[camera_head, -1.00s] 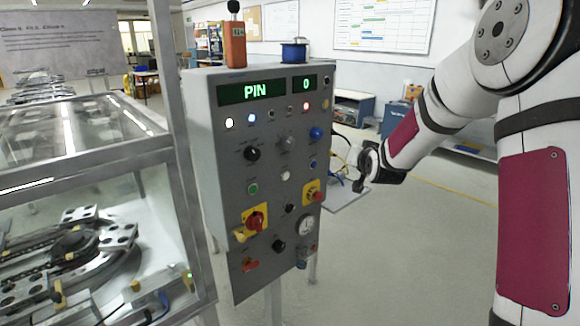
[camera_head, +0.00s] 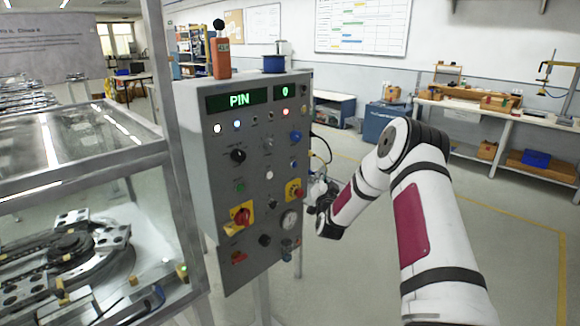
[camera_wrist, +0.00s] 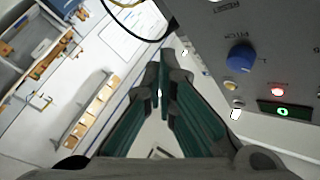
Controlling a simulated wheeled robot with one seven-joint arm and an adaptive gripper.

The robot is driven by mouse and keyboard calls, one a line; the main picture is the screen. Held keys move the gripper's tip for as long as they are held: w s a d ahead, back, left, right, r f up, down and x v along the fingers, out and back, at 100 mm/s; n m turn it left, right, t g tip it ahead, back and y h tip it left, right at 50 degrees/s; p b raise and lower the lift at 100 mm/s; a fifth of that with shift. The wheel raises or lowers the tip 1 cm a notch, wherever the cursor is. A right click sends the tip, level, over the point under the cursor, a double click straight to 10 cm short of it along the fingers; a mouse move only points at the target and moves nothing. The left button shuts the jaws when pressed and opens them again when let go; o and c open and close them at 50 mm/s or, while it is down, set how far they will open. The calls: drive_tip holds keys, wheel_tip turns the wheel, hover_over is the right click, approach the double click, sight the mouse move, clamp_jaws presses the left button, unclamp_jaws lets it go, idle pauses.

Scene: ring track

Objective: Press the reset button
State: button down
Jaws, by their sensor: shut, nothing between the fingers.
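The grey control panel (camera_head: 225,165) stands upright, with a green PIN display (camera_head: 238,100) at its top. My gripper (camera_head: 313,210) is beside the panel's right edge, apart from the blue buttons. In the wrist view my fingers (camera_wrist: 164,78) are together and empty. There a large blue knob (camera_wrist: 240,57) shows to the right of them, clear of the fingertips.
A glass-walled case (camera_head: 75,150) stands close on the left. A workbench (camera_head: 500,115) lies at the back right. Floor to the right is open.

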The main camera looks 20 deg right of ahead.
sight(294, 164)
drive_tip(key=shift+w, duration=0.1)
drive_tip(key=w+a+b, duration=0.3)
drive_tip(key=w+b, duration=0.2)
drive_tip(key=w, duration=0.3)
idle(0.3)
drive_tip(key=shift+w, duration=0.15)
idle(1.3)
drive_tip(key=shift+w+a+b, duration=0.1)
drive_tip(key=shift+w+b, duration=0.2)
drive_tip(key=shift+w, duration=0.05)
drive_tip(key=shift+w+a+b, duration=0.15)
drive_tip(key=shift+w+b, duration=0.15)
drive_tip(key=shift+w, duration=0.1)
idle(0.7)
drive_tip(key=shift+s, duration=0.1)
drive_tip(key=shift+s+d+p, duration=0.25)
drive_tip(key=shift+s+p, duration=0.25)
drive_tip(key=shift+s, duration=0.25)
